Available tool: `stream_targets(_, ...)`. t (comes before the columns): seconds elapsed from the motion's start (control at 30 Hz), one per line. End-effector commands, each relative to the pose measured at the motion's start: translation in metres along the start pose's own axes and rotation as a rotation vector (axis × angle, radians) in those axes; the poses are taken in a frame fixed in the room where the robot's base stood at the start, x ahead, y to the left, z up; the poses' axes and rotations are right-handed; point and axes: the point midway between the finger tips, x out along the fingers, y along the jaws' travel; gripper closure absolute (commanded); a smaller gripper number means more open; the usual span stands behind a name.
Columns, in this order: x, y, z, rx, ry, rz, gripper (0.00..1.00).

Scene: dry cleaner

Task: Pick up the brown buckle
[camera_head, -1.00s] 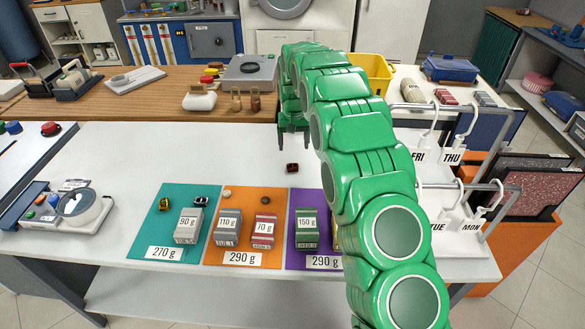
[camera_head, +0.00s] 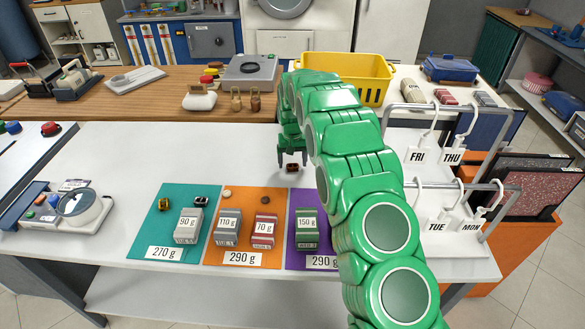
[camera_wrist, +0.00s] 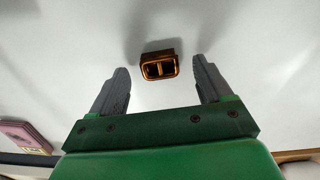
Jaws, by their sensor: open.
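The brown buckle (camera_head: 292,168) lies on the white table, beyond the coloured mats. In the wrist view the buckle (camera_wrist: 160,66) is dark brown with orange-lit edges and an open frame. It sits just ahead of the fingertips, about midway between them. My gripper (camera_head: 292,160) points down close above the buckle in the head view. In the wrist view my gripper (camera_wrist: 161,80) is open, its two grey fingers apart, with nothing held.
A teal mat (camera_head: 150,233), an orange mat (camera_head: 250,200) and a purple mat (camera_head: 298,200) hold labelled weights and small pieces in front. Hooked hangers on a metal rack (camera_head: 440,186) stand to the right. The table left of the buckle is clear.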

Motion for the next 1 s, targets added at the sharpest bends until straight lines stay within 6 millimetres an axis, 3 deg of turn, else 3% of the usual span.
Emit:
stream_targets(0.1,0.011,-0.0001,0.0005,0.0,-0.003,0.0,0.21)
stream_targets(0.33,0.0114,-0.0001,0.0,0.0,-0.001,0.0,0.23)
stream_targets(0.7,0.0111,-0.0001,-0.0001,0.0,0.0,0.0,0.8)
stream_targets(1.0,0.0094,-0.0001,-0.0003,0.0,0.0,0.0,0.82)
